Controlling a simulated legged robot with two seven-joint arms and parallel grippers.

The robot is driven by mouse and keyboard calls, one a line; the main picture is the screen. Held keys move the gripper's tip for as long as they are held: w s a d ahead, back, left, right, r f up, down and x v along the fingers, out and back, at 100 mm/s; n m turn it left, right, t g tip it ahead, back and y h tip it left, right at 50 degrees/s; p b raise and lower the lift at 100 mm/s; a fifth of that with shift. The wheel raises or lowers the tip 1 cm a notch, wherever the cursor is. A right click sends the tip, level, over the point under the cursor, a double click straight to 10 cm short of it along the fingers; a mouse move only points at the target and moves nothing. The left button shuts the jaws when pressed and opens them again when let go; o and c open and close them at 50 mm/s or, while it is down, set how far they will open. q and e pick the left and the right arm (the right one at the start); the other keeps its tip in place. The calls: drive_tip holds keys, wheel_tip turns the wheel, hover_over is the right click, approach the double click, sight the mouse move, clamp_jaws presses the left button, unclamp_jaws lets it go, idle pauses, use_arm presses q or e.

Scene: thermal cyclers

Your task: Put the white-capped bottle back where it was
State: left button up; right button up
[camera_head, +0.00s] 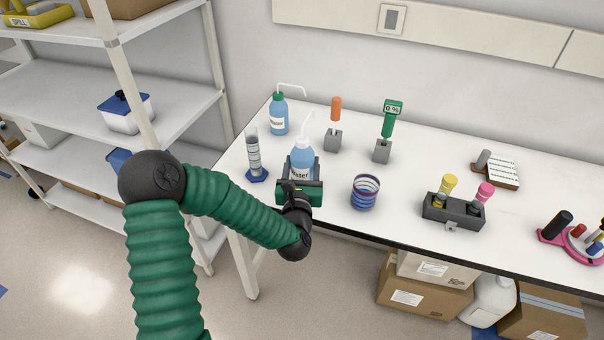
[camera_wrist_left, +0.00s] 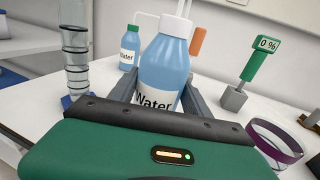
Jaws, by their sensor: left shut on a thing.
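The white-capped bottle (camera_head: 302,156) is blue with a "Water" label and a bent white spout. It stands upright near the front left edge of the bench, and it also fills the middle of the left wrist view (camera_wrist_left: 165,68). My left gripper (camera_head: 301,172) is shut on this bottle, with one finger on each side of its lower body. The bottle's base is hidden by the gripper, so I cannot tell whether it touches the bench. My right gripper is in neither view.
A green-capped water bottle (camera_head: 279,115) stands behind, a graduated cylinder (camera_head: 253,158) is at left, and a striped cup (camera_head: 365,192) is at right. Stands with an orange handle (camera_head: 336,110) and a green "0 %" device (camera_head: 389,122) are behind. Bare bench lies between them.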

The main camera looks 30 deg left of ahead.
sight(305, 174)
use_arm(q)
drive_tip(key=f, duration=0.3)
drive_tip(key=shift+d+b, duration=0.35)
drive_tip(key=shift+b, duration=0.05)
drive_tip(key=shift+w+d+r, duration=0.1)
drive_tip(key=shift+w+d, duration=0.1)
drive_tip(key=shift+d, duration=0.2)
drive_tip(key=o, duration=0.5)
drive_tip(key=shift+s+a+f, duration=0.1)
drive_tip(key=shift+a+f, duration=0.1)
drive_tip(key=o, duration=0.4)
drive_tip(key=shift+a+f, duration=0.15)
drive_tip(key=shift+a, duration=0.35)
drive_tip(key=shift+s+d+r, duration=0.15)
drive_tip(key=shift+d+r, duration=0.1)
drive_tip(key=shift+d, duration=0.25)
drive_tip(key=v, duration=0.8)
drive_tip(key=shift+s, duration=0.15)
drive_tip(key=p+v, duration=0.3)
drive_tip(key=p, duration=0.2)
drive_tip(key=shift+s+f+p, duration=0.1)
drive_tip(key=shift+s+p, duration=0.1)
drive_tip(key=shift+p, duration=0.1)
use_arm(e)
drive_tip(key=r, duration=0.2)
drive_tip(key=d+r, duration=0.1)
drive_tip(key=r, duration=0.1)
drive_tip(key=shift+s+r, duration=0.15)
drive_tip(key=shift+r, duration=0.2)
